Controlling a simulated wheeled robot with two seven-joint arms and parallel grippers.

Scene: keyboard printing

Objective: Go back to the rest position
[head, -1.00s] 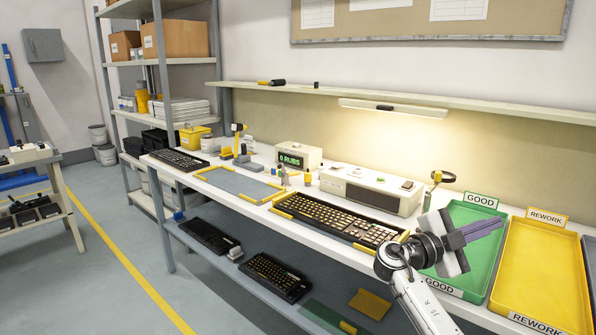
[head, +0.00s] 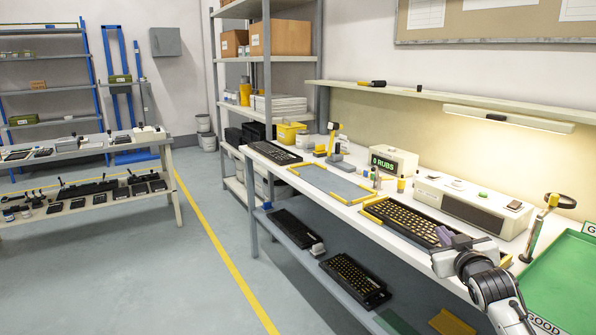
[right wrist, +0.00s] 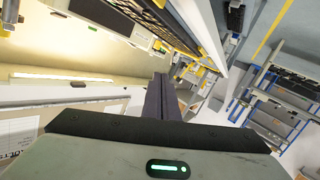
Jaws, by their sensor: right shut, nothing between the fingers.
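My right gripper (head: 446,236) is in front of the right end of the keyboard (head: 405,219) on the bench in the head view. Its purple-grey fingers are shut with nothing between them. In the right wrist view the closed fingers (right wrist: 161,100) point away from the camera, with the keyboard (right wrist: 147,22) beyond at the top. The keyboard lies in a yellow-cornered fixture, and the gripper hides part of its right end. I cannot tell whether the gripper touches anything. My left gripper is not in view.
The white workbench (head: 345,210) holds an empty yellow-cornered mat (head: 330,183), a display reading "0 RUBS" (head: 393,162), a beige machine (head: 470,203) and a green tray (head: 565,280). Keyboards lie on its lower shelf. A floor aisle with a yellow line (head: 215,248) is clear at left.

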